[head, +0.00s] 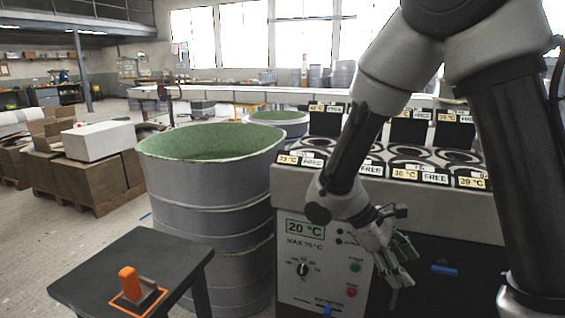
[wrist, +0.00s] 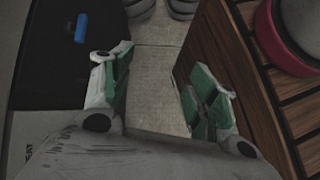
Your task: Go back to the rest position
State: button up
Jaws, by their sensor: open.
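My gripper (head: 398,264) hangs in front of the control panel of a grey heating unit (head: 290,215), pointing down and to the right. In the wrist view my gripper (wrist: 158,98) has its two green-padded fingers spread wide apart, with only bare floor between them. It holds nothing. My arm comes down from the top right of the head view and hides part of the unit's top and front.
The unit's top has several round wells with temperature and FREE labels (head: 404,174). A dark stool (head: 90,272) carries an orange-handled tool (head: 130,284). Boxes (head: 95,180) stand left. Wooden slats (wrist: 255,75) lie right in the wrist view.

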jog(key=s+d+r+m+t+y, duration=0.3)
jog(key=s+d+r+m+y, duration=0.1)
jog(key=r, duration=0.5)
jog(key=s+d+r+m+t+y, duration=0.3)
jog(key=s+d+r+m+t, duration=0.1)
jog(key=r, duration=0.5)
jog(key=s+d+m, duration=0.1)
jog(key=d+m, duration=0.1)
jog(key=m, duration=0.1)
jog(key=shift+s+y, duration=0.25)
jog(key=shift+y, duration=0.15)
dwell(0.3)
